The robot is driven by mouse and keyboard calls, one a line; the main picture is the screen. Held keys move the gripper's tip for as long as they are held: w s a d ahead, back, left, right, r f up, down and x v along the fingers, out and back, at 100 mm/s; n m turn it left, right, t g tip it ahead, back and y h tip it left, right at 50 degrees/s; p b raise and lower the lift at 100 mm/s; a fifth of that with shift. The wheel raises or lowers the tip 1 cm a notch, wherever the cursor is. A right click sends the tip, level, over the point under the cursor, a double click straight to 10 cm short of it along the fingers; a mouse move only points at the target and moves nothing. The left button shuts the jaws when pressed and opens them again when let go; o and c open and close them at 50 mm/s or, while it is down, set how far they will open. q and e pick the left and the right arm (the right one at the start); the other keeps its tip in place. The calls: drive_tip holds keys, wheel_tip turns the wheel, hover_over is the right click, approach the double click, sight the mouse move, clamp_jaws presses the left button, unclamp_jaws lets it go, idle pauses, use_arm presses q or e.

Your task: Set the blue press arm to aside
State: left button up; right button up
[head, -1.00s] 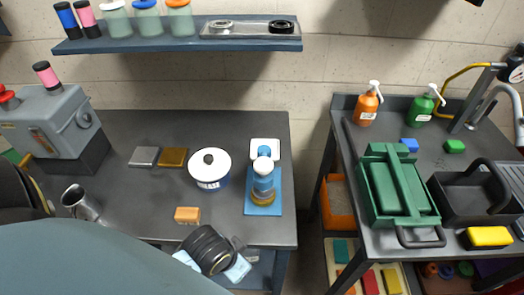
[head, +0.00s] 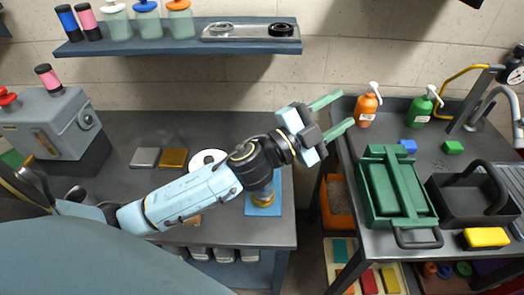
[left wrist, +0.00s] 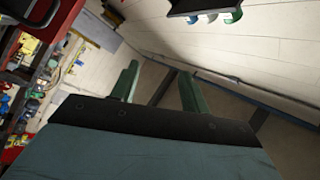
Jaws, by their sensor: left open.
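The blue press (head: 275,203) stands at the right end of the left bench. Its blue base plate and a brass-coloured ring show. My left forearm and wrist cross in front of its upper part, so the press arm is hidden and I cannot tell how it is set. My left gripper (head: 346,108) is open and empty, its two green fingers spread. It is above and to the right of the press, over the gap between the benches. In the left wrist view the open fingers (left wrist: 159,68) point at the bare wall. My right gripper is not in view.
A white-lidded pot (head: 207,158) is partly behind my arm. A grey plate (head: 145,157) and a brown plate (head: 174,158) lie to its left. The right bench carries an orange bottle (head: 367,108), a green crate (head: 375,205) and a black tray (head: 455,203). A shelf (head: 180,43) hangs above.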

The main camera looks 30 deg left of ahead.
use_arm(q)
drive_tip(key=s+d+m+g+h, duration=0.1)
drive_tip(key=d+m+g+h, duration=0.5)
drive_tip(key=m+g, duration=0.7)
drive_tip(key=a+f+m+g+y, duration=0.35)
drive_tip(key=a+y, duration=0.25)
drive_tip(key=a, duration=0.7)
drive_tip(key=a+f+m+g+y, duration=0.2)
drive_tip(key=a+f+y, duration=0.35)
drive_tip(key=a, duration=0.75)
drive_tip(key=shift+y, duration=0.45)
drive_tip(key=p+x, duration=0.1)
drive_tip(key=x, duration=1)
drive_tip(key=shift+d+f, duration=0.1)
drive_tip(key=shift+d, duration=0.05)
drive_tip(key=shift+w, duration=0.1)
clamp_jaws()
